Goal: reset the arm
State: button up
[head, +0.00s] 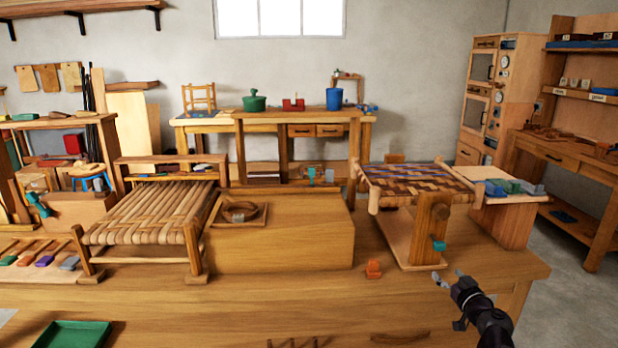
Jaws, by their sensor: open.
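My gripper (449,279) is at the lower right, above the front part of the wooden workbench (330,298). Its fingers are apart and nothing shows between them. The black arm comes in from the bottom right edge.
A slatted seat frame (155,212) stands at the left, beside a wooden box (285,245) bearing a small tray with a coil (238,211). A green tray (72,335) is at the bottom left. The front middle of the bench is mostly clear.

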jog(key=s+a+f+n+g+y, duration=0.15)
jog(key=a+f+g, duration=0.25)
jog(key=a, duration=0.4)
jog(key=a+f+n+g+y, duration=0.1)
jog(key=a+f+g+y, duration=0.3)
jog(key=a, duration=0.4)
jog(key=s+a+f+m+g+h, duration=0.4)
jog(key=s+a+f+g+h, duration=0.4)
jog(key=s, duration=0.3)
notch_tip(320, 180, up, 21)
jog(key=d+g+p, duration=0.1)
jog(key=p, duration=2.1)
jog(key=shift+d+p, duration=0.25)
jog(key=shift+p, duration=0.05)
